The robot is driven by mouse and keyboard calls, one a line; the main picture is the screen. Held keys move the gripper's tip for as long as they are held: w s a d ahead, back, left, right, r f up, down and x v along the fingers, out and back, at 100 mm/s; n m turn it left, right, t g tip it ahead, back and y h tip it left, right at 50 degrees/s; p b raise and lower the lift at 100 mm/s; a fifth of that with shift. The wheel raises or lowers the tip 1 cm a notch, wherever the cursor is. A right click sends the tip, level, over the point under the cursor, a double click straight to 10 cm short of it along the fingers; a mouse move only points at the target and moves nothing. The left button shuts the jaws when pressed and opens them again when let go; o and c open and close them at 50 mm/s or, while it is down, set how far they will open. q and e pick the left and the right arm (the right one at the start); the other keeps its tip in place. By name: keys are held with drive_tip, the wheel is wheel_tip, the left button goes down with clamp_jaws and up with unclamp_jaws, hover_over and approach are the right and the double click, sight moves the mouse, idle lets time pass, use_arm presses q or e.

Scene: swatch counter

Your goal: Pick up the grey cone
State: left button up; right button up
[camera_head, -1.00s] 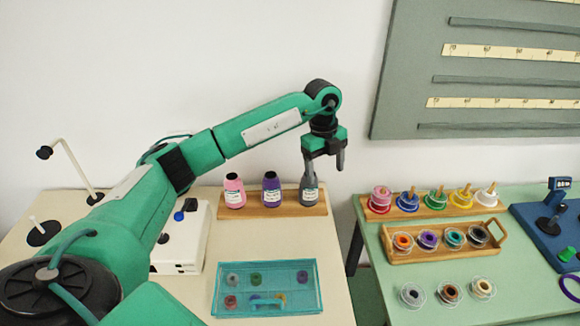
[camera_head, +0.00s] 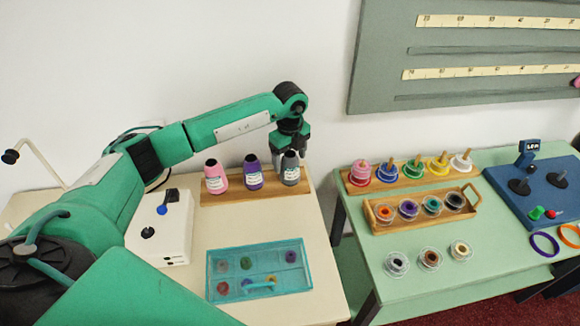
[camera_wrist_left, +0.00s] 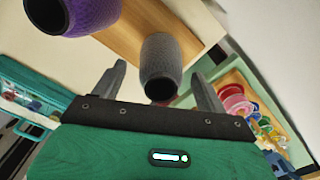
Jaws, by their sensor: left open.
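The grey cone (camera_head: 291,174) stands upright at the right end of a wooden board (camera_head: 228,196) on the cream table. It wears a white label. My left gripper (camera_head: 290,150) is open above it, fingers pointing down at the cone's upper part. In the left wrist view the grey cone (camera_wrist_left: 161,62) lies between the spread fingers of the left gripper (camera_wrist_left: 160,82), with a gap on each side. I cannot tell how far down the fingers reach along it. My right gripper is not in view.
A purple cone (camera_head: 253,177) and a pink cone (camera_head: 215,180) stand left on the same board. A teal lidded box (camera_head: 238,297) sits in front. A green table (camera_head: 400,290) with spools and a wooden tray (camera_head: 403,227) stands right, across a gap.

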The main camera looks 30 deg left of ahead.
sight(290, 166)
use_arm(q)
drive_tip(key=shift+f+p, duration=0.4)
drive_tip(key=shift+f, duration=1.4)
drive_tip(key=c, duration=1.1)
drive_tip(key=shift+c, duration=0.2)
drive_tip(key=shift+w+r, duration=0.1)
drive_tip(key=shift+r, duration=0.05)
